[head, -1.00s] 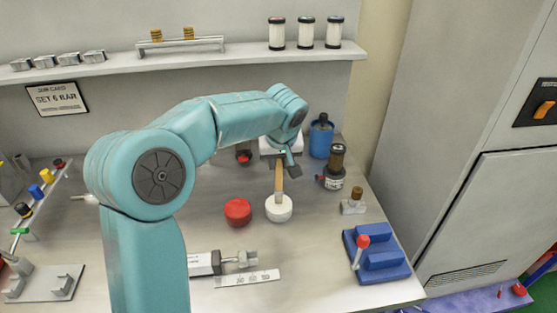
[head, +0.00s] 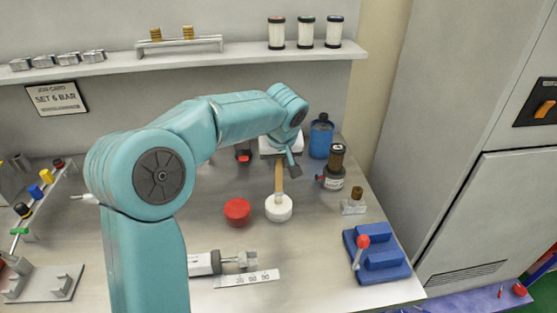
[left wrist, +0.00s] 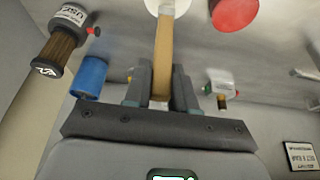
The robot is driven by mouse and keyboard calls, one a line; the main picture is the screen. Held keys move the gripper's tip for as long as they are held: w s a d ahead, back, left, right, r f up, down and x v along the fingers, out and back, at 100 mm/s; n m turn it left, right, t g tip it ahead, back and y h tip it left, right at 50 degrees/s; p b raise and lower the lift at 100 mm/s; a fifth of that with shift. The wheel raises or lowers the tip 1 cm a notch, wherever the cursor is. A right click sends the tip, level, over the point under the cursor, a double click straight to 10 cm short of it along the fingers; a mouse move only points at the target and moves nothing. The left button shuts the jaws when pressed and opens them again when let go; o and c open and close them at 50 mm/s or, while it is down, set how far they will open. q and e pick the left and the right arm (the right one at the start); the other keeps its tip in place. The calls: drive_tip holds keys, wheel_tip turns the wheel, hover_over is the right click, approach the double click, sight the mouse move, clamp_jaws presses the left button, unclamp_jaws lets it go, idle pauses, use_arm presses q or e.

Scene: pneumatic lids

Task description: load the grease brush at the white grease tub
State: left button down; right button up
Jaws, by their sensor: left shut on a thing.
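The grease brush (head: 278,177) has a tan wooden handle and hangs roughly upright. Its lower end is at the mouth of the white grease tub (head: 278,212). How deep the tip sits in the tub is hidden. My left gripper (head: 281,157) is shut on the upper handle, above the tub. In the left wrist view the handle (left wrist: 163,60) runs from between the two fingers to the white tub (left wrist: 170,6) at the top edge. My right gripper is not in view.
A red round lid or tub (head: 237,211) stands just left of the white tub. A blue bottle (head: 320,138), a dark-topped regulator (head: 335,170) and a small brass-topped fitting (head: 354,202) stand to the right. A blue lever block (head: 378,255) and a cylinder (head: 206,263) lie nearer.

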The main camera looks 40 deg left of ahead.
use_arm(q)
drive_tip(key=shift+r+p, duration=2.25)
drive_tip(key=shift+r, duration=1.15)
drive_tip(key=shift+f, duration=0.1)
